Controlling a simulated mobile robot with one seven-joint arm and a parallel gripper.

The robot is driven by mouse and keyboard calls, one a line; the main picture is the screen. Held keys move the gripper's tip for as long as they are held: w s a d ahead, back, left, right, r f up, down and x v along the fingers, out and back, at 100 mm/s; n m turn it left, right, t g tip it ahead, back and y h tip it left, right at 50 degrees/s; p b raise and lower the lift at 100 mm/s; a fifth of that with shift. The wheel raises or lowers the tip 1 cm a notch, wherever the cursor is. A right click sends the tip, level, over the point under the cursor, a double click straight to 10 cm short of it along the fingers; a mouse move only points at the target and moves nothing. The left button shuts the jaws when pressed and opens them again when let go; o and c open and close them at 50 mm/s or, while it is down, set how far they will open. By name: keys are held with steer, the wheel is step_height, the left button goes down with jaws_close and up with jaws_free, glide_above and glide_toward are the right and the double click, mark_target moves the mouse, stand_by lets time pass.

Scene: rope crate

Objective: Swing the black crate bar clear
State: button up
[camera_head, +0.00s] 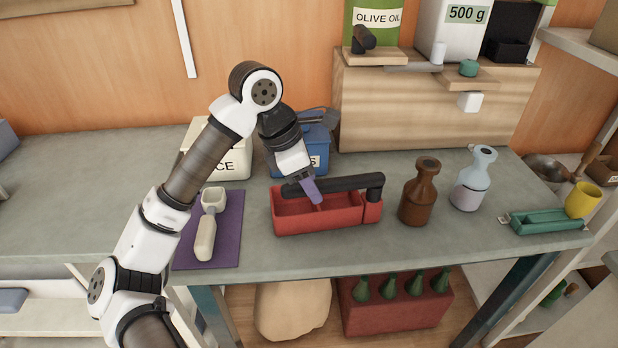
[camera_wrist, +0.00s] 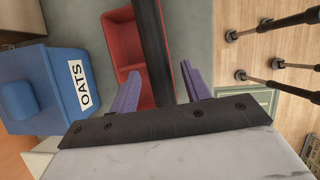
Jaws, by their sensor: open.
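The red crate (camera_head: 320,224) sits on the grey bench, and its open inside also shows in the wrist view (camera_wrist: 122,38). The black crate bar (camera_head: 345,183) lies lengthwise over the crate's top, with a bend down to the crate at its right end. In the wrist view the bar (camera_wrist: 152,45) runs between the two purple fingers of my gripper (camera_wrist: 160,72). My gripper (camera_head: 316,200) is open, at the left part of the bar, one finger on each side. The head view hides part of the bar's left end behind my gripper.
A brown bottle (camera_head: 418,192) and a pale glass bottle (camera_head: 473,180) stand right of the crate. A blue OATS box (camera_head: 312,150) stands behind it. A scoop (camera_head: 208,225) lies on a purple mat (camera_head: 228,240) to the left. Bench front is clear.

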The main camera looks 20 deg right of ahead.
jaws_close()
stand_by(0.3)
